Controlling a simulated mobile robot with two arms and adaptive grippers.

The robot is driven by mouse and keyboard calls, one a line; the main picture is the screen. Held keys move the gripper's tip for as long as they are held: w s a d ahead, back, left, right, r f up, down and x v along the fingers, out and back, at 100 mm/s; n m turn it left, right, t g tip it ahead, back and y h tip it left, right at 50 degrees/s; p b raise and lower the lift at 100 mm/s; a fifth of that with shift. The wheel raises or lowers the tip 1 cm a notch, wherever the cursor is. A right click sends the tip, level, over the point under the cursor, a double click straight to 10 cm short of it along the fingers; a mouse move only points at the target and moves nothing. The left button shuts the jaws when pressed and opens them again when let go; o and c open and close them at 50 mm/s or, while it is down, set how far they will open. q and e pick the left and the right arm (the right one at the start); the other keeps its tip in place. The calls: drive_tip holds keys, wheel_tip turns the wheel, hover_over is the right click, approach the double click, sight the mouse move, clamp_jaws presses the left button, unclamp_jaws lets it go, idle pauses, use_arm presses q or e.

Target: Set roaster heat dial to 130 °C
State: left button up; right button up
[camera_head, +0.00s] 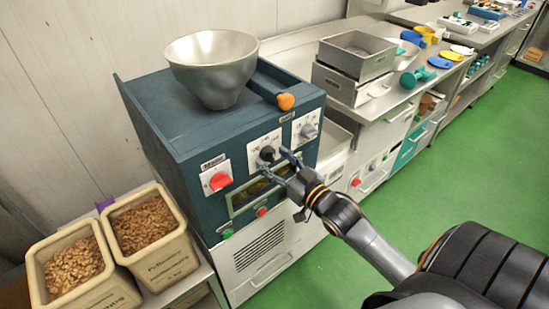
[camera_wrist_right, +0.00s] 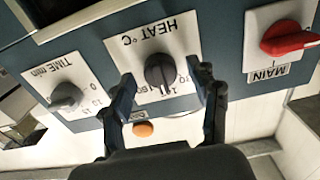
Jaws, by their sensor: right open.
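The teal roaster (camera_head: 205,140) stands left of centre in the head view. Its black heat dial (camera_head: 267,153) sits on a white plate between the red main switch (camera_head: 220,181) and the grey time dial (camera_head: 308,131). In the right wrist view the panel is upside down, with the heat dial (camera_wrist_right: 159,73) under the label "HEAT °C". My right gripper (camera_head: 273,163) is open at the panel. Its fingers (camera_wrist_right: 165,82) stand on either side of the dial, with gaps visible. The exact dial setting is unclear, as part of the scale is hidden. My left gripper is not in view.
A metal hopper (camera_head: 212,65) and an orange knob (camera_head: 286,101) are on top of the roaster. A green button (camera_head: 227,233) and a red button (camera_head: 261,211) sit low on its front. Two nut bins (camera_head: 150,228) stand left. Metal trays (camera_head: 355,54) stand right. Green floor is clear.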

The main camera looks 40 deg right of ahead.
drive_tip(key=shift+w, duration=0.2)
drive_tip(key=c, duration=1.2)
